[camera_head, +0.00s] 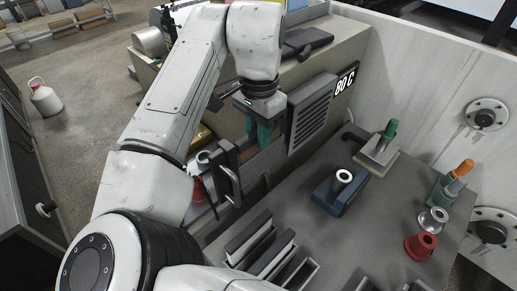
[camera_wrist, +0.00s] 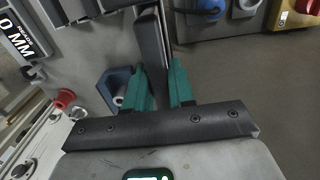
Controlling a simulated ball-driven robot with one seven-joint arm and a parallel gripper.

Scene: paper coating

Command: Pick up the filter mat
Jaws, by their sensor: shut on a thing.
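My gripper (camera_wrist: 163,85) has green fingers, which are closed on a narrow dark grey slab (camera_wrist: 152,50), seen nearly edge-on in the wrist view. I take this slab to be the filter mat, though its face is hardly visible. In the head view my gripper (camera_head: 263,133) points down beside the slatted grey unit marked 80 C (camera_head: 312,112). What it holds is hard to make out there. Whether the slab still touches anything below is hidden.
A dark panel with a metal handle (camera_head: 229,180) stands close left of my gripper. A slotted rack (camera_head: 262,250) is in front. Bare worktop lies between.

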